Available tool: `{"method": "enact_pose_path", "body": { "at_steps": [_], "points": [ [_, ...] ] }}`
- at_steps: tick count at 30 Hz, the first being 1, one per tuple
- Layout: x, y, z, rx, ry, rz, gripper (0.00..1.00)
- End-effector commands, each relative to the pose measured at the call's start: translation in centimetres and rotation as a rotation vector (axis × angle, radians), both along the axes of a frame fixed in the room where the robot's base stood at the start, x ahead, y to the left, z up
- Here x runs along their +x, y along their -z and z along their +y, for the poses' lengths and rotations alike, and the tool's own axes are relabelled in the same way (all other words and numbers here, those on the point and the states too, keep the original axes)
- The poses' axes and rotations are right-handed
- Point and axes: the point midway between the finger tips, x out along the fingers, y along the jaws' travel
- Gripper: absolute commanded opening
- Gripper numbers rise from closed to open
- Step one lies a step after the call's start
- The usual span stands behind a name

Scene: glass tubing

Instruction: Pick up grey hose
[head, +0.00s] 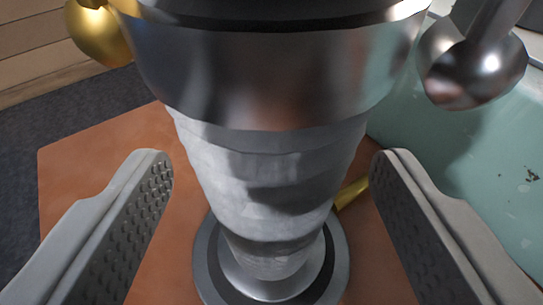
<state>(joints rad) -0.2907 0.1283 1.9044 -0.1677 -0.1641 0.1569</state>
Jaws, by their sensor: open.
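The grey hose (275,180) stands upright in the middle of the head view, with a wrinkled pale surface. Its top meets a wide shiny metal collar (270,80), and its lower part narrows toward a round metal base (335,265). My gripper (270,170) is open, with one grey textured finger on each side of the hose. Gaps show between both fingers and the hose. Whether the hose lies between the fingertips in depth or beyond them is hard to tell.
A gold ball-shaped part (100,35) is at the upper left and a silver ball-ended part (470,70) at the upper right. A gold rod (350,193) shows behind the hose. An orange-brown surface (85,165) lies below, with a worn teal surface (480,160) at right.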

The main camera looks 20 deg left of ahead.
Motion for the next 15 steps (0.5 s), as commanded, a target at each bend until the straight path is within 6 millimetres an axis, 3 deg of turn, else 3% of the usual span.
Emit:
{"method": "enact_pose_path", "body": {
  "at_steps": [1,11,15],
  "points": [
    [0.0,0.01,0.0,0.0,0.0,0.0,0.67],
    [-0.02,-0.09,-0.01,0.0,0.0,-0.001,0.03],
    [-0.02,-0.09,-0.01,0.0,0.0,-0.001,0.03]
  ]
}}
